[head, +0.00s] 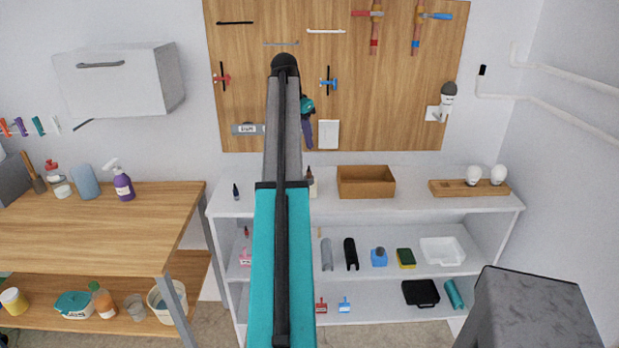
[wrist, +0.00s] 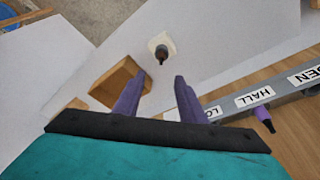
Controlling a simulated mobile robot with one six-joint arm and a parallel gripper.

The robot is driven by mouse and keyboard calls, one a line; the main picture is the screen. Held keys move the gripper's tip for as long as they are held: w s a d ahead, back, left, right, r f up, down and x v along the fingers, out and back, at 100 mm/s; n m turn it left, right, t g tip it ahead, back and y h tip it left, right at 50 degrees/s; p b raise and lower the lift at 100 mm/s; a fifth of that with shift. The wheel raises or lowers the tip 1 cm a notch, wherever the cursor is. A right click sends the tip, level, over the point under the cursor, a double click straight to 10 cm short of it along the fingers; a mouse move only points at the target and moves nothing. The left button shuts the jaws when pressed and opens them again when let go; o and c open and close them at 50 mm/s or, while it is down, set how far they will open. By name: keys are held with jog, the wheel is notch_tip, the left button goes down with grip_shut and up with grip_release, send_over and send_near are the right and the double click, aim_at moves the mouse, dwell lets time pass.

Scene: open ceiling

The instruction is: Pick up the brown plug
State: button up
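The brown plug (wrist: 161,55) is small and dark, and it stands on a pale base (wrist: 158,40) just beyond my fingertips in the wrist view. In the head view the brown plug (head: 309,172) shows on the white shelf top just right of my arm, partly hidden by it. My gripper (wrist: 161,77) has two purple fingers spread apart with nothing between them. The plug lies in line with the gap, apart from both fingers. In the head view my gripper (head: 308,146) points down, in front of the wooden board and above the plug.
An open wooden box (head: 365,181) stands right of the plug and appears close to the left finger in the wrist view (wrist: 118,84). A grey labelled rail (wrist: 245,98) lies to the right there, with a small purple item (wrist: 263,117) beside it. A wooden holder (head: 455,188) with white bulbs is farther right.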

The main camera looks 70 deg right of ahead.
jog(key=p, duration=0.2)
send_near(309, 168)
jog(key=x, duration=0.5)
jog(key=shift+s+d, duration=0.15)
jog(key=shift+d, duration=0.05)
jog(key=shift+f, duration=0.1)
jog(key=shift+p+x, duration=0.75)
jog(key=shift+x, duration=0.5)
jog(key=shift+p+x, duration=0.3)
jog(key=shift+x, duration=0.95)
grip_shut()
